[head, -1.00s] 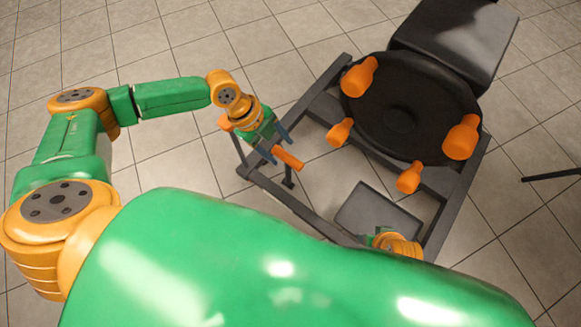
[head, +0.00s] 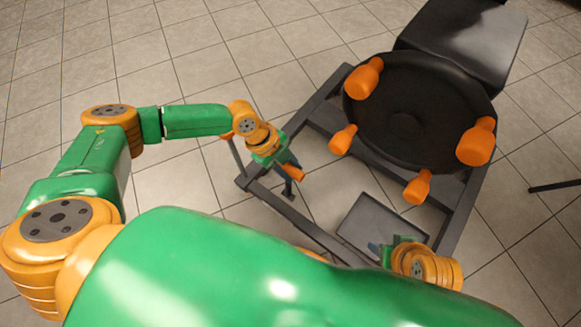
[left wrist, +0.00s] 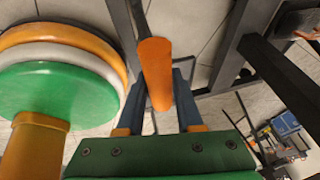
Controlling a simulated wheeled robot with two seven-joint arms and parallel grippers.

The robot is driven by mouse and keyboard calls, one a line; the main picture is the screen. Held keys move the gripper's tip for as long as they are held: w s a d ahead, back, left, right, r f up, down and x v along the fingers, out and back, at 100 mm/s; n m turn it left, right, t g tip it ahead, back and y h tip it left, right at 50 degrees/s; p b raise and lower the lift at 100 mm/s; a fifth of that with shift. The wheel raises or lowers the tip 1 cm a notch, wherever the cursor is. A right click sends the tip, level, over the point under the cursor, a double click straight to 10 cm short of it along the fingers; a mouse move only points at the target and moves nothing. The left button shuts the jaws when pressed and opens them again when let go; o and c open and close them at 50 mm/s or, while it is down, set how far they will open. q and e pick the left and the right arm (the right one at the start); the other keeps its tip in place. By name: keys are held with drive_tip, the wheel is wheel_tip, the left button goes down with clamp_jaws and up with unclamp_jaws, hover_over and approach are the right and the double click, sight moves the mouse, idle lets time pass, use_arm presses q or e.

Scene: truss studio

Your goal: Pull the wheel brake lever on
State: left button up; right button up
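The brake lever shows its orange grip (head: 296,173) low at the left side of the dark wheel frame. My left gripper (head: 284,168) is at this grip from the left and hides part of it. In the left wrist view, the orange grip (left wrist: 156,70) lies between the two blue-grey fingers (left wrist: 160,100), with little or no gap at its sides. The gripper looks shut on it. My right gripper (head: 388,252) shows partly at the lower right, away from the lever; its finger opening is unclear.
A large black wheel (head: 405,120) with several orange knobs stands right of the lever. A dark box (head: 465,40) is behind it. The dark frame's bars (head: 300,222) surround a grey plate (head: 375,222). Tiled floor is clear at the upper left.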

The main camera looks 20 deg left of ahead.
use_arm(q)
clamp_jaws()
idle(1.1)
